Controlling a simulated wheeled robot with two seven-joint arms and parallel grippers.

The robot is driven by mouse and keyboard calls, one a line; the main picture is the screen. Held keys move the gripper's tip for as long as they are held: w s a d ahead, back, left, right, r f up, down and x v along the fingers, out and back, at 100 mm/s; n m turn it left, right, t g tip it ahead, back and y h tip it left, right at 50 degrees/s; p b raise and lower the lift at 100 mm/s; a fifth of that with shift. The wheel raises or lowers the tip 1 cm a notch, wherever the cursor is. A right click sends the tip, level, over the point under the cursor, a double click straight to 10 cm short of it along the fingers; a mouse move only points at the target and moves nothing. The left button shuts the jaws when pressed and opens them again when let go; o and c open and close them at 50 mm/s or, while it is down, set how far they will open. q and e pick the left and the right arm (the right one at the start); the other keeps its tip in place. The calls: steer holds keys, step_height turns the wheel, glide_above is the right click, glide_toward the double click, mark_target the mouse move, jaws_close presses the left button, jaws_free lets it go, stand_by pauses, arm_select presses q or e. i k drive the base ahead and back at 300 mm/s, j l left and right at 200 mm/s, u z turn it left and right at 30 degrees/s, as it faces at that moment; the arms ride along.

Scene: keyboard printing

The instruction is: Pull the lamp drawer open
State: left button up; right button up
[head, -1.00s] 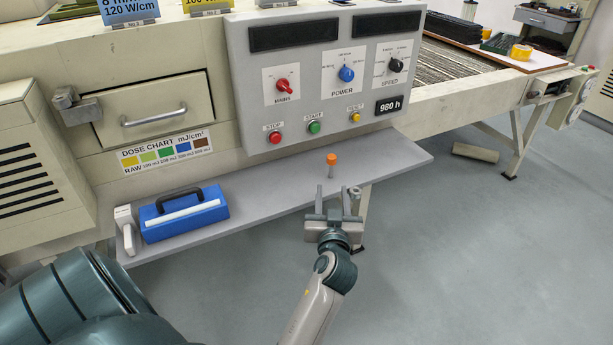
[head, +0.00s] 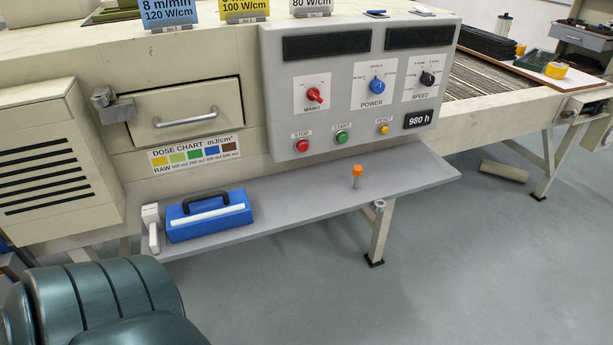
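The lamp drawer (head: 186,113) is a cream front panel on the machine, left of the grey control panel. It looks closed. Its grey bar handle (head: 186,121) runs across the middle of the front. A grey latch or clamp (head: 114,106) sits at the drawer's left edge; I cannot tell whether it is fastened. Neither gripper is in view.
A grey shelf (head: 300,206) juts out below the drawer. On it are a blue case (head: 208,217), a white handheld tool (head: 151,226) and an orange-topped peg (head: 357,176). The control panel (head: 350,90) stands right of the drawer. The floor in front is clear.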

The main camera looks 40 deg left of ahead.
mark_target(155, 115)
steer(key=u, duration=2.1)
